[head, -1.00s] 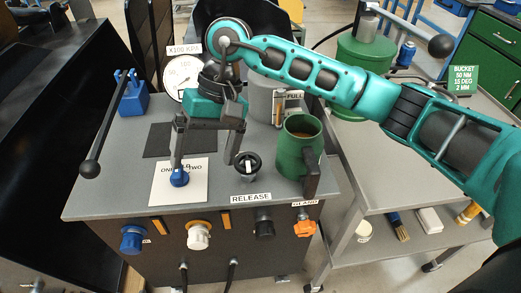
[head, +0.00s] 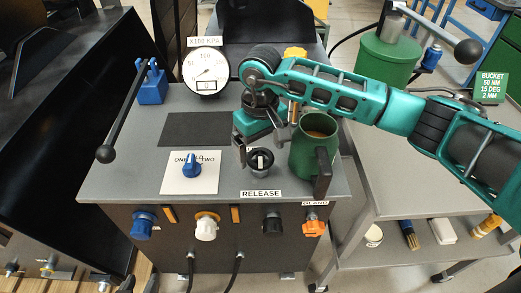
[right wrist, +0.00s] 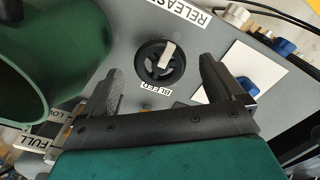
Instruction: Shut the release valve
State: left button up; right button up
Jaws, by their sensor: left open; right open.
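The release valve (head: 260,161) is a round black knob with a white pointer bar on the grey bench top, just behind the RELEASE label (head: 262,193). In the right wrist view the knob (right wrist: 158,64) lies between my finger tips as seen from above, with its white bar slanting toward the RELEASE label (right wrist: 180,10). A BLEED label (right wrist: 156,88) is on its opposite side. My right gripper (head: 264,146) is open and empty, with its fingers spread on either side of the knob; contact cannot be told. My left gripper is out of view.
A green mug-shaped vessel (head: 311,148) stands close to the right of the valve. A blue selector knob (head: 191,166) on a white plate is to the left. A pressure gauge (head: 205,70), a blue pump with a long lever (head: 152,84) and a dark mat (head: 196,129) are behind.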

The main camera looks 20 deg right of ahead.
jog(key=shift+f, duration=0.85)
jog(key=shift+c, duration=0.2)
jog(key=c, duration=1)
